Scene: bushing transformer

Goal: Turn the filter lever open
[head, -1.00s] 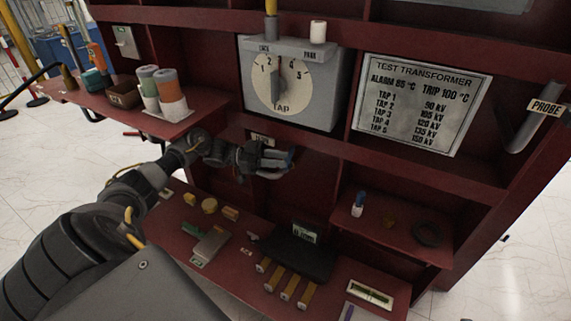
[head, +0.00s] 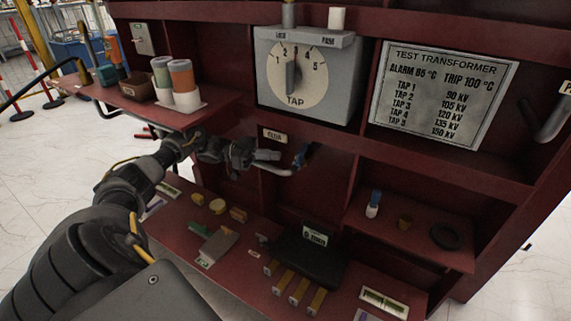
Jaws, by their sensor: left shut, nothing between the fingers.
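The filter lever (head: 302,156) is a blue handle on a grey curved pipe, in the recess below the tap dial and just right of a small white label (head: 275,135) that seems to read FILTER. The blue handle stands tilted, its upper end to the right. My left gripper (head: 268,156) is shut and empty, just left of the blue handle, with its fingers pointing right. The fingers look close to the grey pipe; I cannot tell whether they touch it. My right gripper is not in view.
A tap dial box (head: 307,75) is above, beside a TEST TRANSFORMER plate (head: 443,95). A shelf with cups (head: 184,82) is at the left. The lower shelf holds a black device (head: 305,257) and several small blocks. A small shelf (head: 405,235) is at the right.

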